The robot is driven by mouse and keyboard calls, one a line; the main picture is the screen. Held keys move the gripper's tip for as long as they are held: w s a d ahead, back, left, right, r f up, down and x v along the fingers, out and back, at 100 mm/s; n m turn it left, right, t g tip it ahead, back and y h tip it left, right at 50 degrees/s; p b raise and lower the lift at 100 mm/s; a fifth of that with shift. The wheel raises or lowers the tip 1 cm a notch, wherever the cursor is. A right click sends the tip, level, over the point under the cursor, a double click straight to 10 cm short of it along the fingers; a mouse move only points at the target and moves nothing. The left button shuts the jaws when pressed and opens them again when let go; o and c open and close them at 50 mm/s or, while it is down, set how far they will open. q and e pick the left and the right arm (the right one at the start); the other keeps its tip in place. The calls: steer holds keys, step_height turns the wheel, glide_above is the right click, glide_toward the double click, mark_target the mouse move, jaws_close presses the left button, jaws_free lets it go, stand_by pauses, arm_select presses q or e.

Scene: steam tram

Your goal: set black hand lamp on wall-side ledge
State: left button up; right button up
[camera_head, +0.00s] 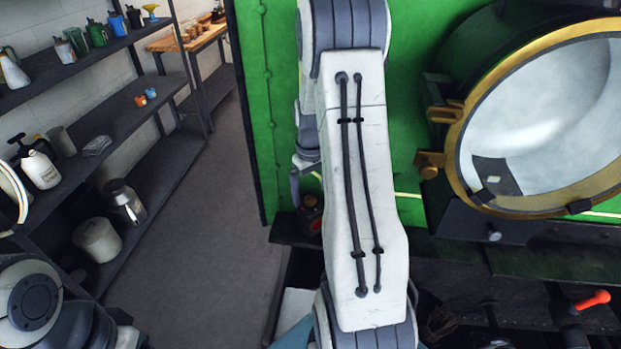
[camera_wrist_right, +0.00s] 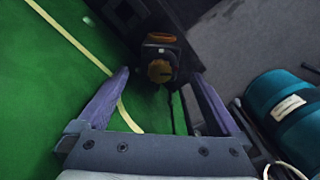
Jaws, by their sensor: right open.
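A small black hand lamp (camera_head: 311,214) with a reddish-orange part stands on a dark ledge (camera_head: 284,232) at the foot of the green tram front. I cannot tell whether this is the wall-side ledge. My right gripper (camera_head: 305,180) is just above the lamp, partly hidden by my own arm. In the right wrist view the right gripper (camera_wrist_right: 161,74) is open, with the lamp (camera_wrist_right: 160,49) beyond and between its fingertips; I see no grip on it. My left gripper is out of view; only part of the left arm shows at bottom left.
A brass-rimmed headlamp (camera_head: 453,150) juts from the green front (camera_head: 260,90) at right. Dark shelves (camera_head: 120,115) with cans and jugs line the left wall. Bare floor (camera_head: 225,210) lies between. A teal cylinder (camera_wrist_right: 284,108) stands right of the gripper in the wrist view.

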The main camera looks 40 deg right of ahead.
step_height(320, 180, up, 6)
steer(key=shift+a+r+b, duration=0.1)
steer(key=shift+b, duration=0.3)
steer(key=s+a+r+n, duration=0.1)
steer(key=a+r+n, duration=0.1)
steer(key=a, duration=0.8)
steer(key=s+a+r+n, duration=0.1)
steer(key=a+n, duration=0.1)
steer(key=a, duration=0.9)
steer(key=s+a+n+y, duration=0.1)
steer(key=s+a+n, duration=0.3)
steer(key=s+a, duration=1)
steer(key=s, duration=0.4)
steer(key=shift+r, duration=0.3)
